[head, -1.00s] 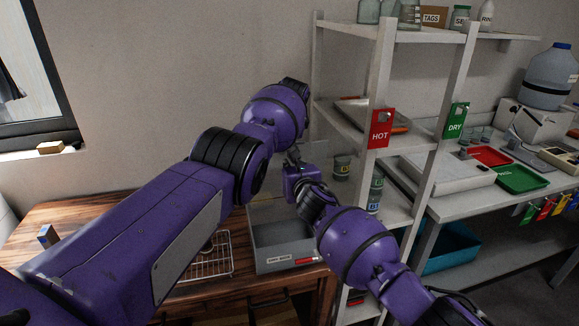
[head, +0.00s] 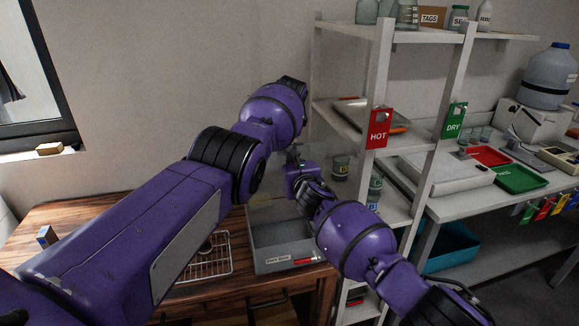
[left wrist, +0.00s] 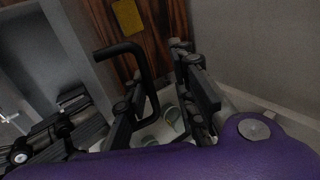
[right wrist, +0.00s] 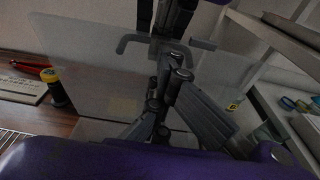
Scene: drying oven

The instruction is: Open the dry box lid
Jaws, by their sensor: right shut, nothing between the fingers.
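The dry box (head: 285,262), a grey bin with a white label, stands on the wooden table in the head view. Its clear lid (right wrist: 95,85) is raised in the right wrist view, with a dark bar handle (right wrist: 130,39) along its upper part. The handle (left wrist: 143,55) also shows in the left wrist view. My left gripper (left wrist: 165,100) has its fingers apart beside the handle; I cannot tell whether they touch it. It is hidden in the head view. My right gripper (head: 294,155) is shut and empty, and its fingers (right wrist: 170,90) are close to the lid.
A wire rack (head: 207,262) lies left of the box. A white shelf unit (head: 385,80) with HOT and DRY tags stands close on the right, holding several jars (head: 341,168). A dark bottle with a yellow cap (right wrist: 55,88) stands beyond the lid.

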